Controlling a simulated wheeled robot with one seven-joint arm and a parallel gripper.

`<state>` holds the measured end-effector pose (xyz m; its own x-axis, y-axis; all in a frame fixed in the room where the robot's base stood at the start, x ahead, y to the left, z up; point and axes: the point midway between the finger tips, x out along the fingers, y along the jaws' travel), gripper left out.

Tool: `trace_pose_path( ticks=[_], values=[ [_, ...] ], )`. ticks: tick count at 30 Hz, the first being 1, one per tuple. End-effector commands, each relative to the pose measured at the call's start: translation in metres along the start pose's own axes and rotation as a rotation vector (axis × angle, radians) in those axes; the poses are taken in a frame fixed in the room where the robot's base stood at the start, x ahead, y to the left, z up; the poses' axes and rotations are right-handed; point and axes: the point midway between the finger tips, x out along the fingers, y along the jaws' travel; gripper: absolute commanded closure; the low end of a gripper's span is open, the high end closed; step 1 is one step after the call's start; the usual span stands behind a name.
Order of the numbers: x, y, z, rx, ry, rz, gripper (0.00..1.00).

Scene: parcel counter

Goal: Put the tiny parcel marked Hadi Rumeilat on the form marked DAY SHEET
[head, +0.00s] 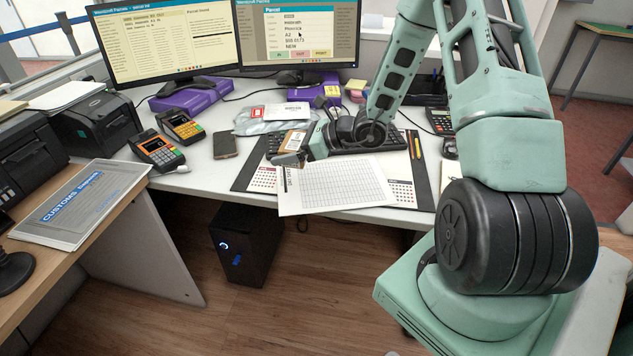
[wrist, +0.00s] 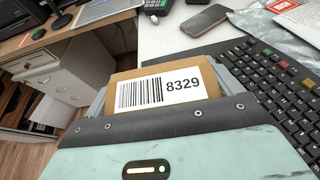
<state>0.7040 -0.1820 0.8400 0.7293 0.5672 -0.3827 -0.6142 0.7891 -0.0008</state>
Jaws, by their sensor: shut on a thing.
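My gripper (head: 292,157) is over the desk, just above the upper left part of a white gridded form (head: 335,186). It is shut on a small brown parcel (wrist: 165,91). In the wrist view the parcel shows a white label with a barcode and the number 8329; no name can be read on it. The parcel also shows in the head view (head: 293,141), partly hidden by the gripper. The form lies on a dark desk pad, its front edge near the desk's front edge. Its heading is sideways and too small to read surely.
A black keyboard (head: 388,143) lies behind the form, with grey and white mailing bags (head: 262,122) behind the gripper. A phone (head: 226,145) and card terminals (head: 155,150) stand to the left. Two monitors (head: 297,35) stand at the back.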

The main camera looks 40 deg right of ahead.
Motion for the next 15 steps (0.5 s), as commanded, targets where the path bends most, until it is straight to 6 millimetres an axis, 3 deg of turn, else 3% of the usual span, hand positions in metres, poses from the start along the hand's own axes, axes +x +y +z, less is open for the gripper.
trace_pose_path(
  ticks=[3,15],
  values=[
    [0.009,0.001,-0.023,0.005,0.002,0.002,0.37],
    [0.028,0.001,-0.068,0.003,0.001,0.002,0.37]
  ],
)
